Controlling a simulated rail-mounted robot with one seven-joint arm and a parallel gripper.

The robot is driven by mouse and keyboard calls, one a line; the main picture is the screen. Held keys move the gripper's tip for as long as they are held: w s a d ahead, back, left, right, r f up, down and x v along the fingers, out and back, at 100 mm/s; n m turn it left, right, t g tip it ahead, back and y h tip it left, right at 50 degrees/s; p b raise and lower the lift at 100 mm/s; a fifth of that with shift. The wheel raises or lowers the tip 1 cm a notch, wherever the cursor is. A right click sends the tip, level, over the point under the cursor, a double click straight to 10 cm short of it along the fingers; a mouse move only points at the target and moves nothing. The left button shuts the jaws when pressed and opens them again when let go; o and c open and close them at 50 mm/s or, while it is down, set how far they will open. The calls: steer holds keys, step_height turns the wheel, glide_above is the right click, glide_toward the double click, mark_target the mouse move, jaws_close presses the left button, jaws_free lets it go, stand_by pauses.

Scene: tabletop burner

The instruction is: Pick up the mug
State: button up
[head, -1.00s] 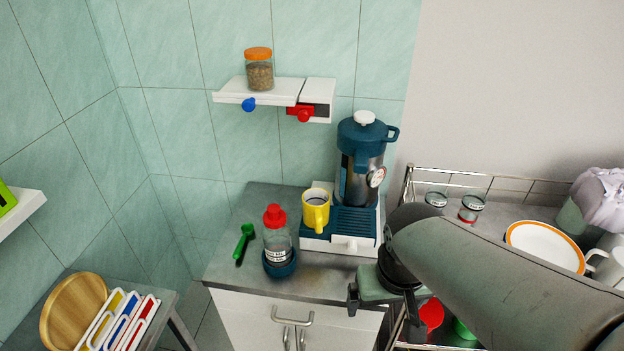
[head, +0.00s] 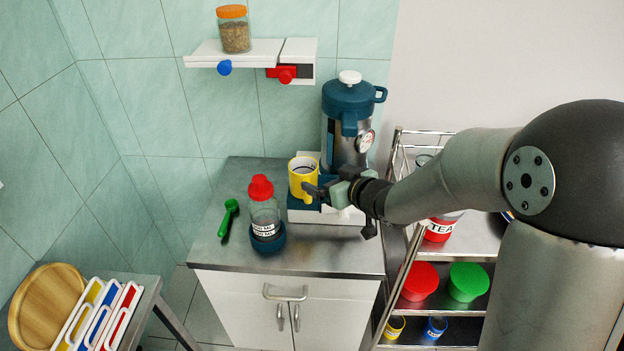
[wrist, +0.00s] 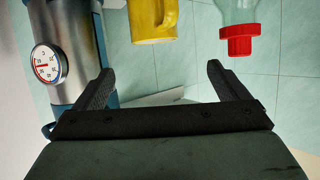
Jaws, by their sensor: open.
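In the wrist view the mug (wrist: 150,22) appears upside down at the top, ahead of and between my two fingers. My gripper (head: 319,191) is at the mug's right front side in the head view, close to its handle. In the wrist view my gripper (wrist: 160,70) is open, with nothing between the fingers. Whether a fingertip touches the mug cannot be told.
The blue and steel machine (head: 347,125) stands just behind and right of the mug. A red-capped bottle (head: 264,211) stands to its left, with a green scoop (head: 229,217) beyond. A shelf (head: 236,55) hangs above. The counter's front (head: 320,258) is clear.

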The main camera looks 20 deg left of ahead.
steer(key=p, duration=0.1)
glide_toward(298, 159)
steer(key=a+f, duration=0.1)
steer(key=f, duration=0.1)
steer(key=shift+p+x, duration=1.3)
steer(key=shift+x, duration=1.5)
steer(key=shift+w+d+r, duration=0.1)
steer(key=c, duration=1.2)
steer(key=shift+r, duration=0.1)
steer(key=shift+c, duration=0.2)
steer(key=shift+r, duration=0.65)
steer(key=s+d+r, duration=0.1)
steer(key=r, duration=0.1)
steer(key=s+r+b, duration=0.1)
steer(key=r, duration=0.2)
steer(key=s+d+r, duration=0.1)
steer(key=r, duration=0.1)
steer(key=shift+s+d+r+b, duration=0.15)
steer(key=shift+s+d+b, duration=0.2)
steer(key=shift+s+b, duration=0.05)
steer(key=s+d+r, duration=0.4)
steer(key=s+d, duration=0.1)
steer(key=s, duration=0.3)
steer(key=shift+b, duration=0.45)
